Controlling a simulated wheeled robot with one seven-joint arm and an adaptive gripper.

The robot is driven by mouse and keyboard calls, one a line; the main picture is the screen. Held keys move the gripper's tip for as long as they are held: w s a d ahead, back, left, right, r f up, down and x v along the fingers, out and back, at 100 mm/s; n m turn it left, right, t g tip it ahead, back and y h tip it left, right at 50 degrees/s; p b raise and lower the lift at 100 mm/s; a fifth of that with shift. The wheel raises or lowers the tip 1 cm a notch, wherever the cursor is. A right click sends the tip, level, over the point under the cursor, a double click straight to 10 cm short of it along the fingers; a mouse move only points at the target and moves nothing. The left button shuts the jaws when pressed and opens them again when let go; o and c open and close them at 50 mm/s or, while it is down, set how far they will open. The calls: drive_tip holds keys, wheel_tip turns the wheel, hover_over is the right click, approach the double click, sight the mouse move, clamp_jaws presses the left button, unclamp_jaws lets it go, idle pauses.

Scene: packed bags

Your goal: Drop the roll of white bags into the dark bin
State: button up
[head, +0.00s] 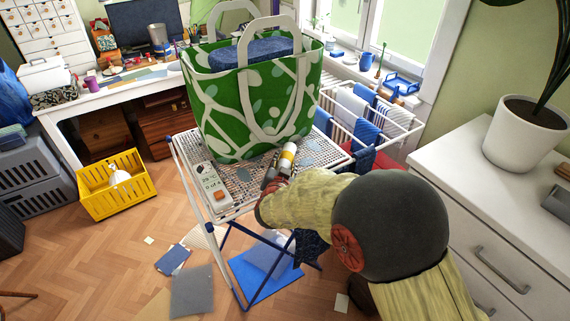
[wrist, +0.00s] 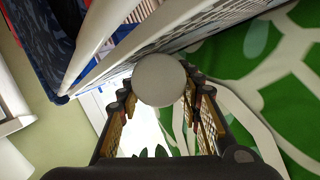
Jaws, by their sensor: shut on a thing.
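The roll of white bags (head: 288,157) shows in the head view as a small white cylinder with a yellow band, over the mesh top of the white rack (head: 240,208). My gripper (head: 277,173) is shut on it. In the wrist view, the roll's round pale end (wrist: 160,79) sits between the two fingers of my gripper (wrist: 158,98). I cannot tell whether the roll touches the rack. No dark bin is clearly identifiable; a dark box (head: 9,230) is cut off at the left edge, beside stacked grey crates (head: 42,188).
A large green patterned bag (head: 225,110) stands on the rack close behind the roll. A white power strip (head: 214,188) lies to its left. A yellow crate (head: 120,203) is on the floor. A white dresser (head: 480,190) is at right. Papers lie on the floor.

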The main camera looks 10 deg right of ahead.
drive_tip(key=shift+r, duration=0.1)
idle(0.3)
drive_tip(key=o, duration=1.2)
drive_tip(key=p+v, duration=0.2)
drive_tip(key=v, duration=1)
drive_tip(key=shift+s+d, duration=0.1)
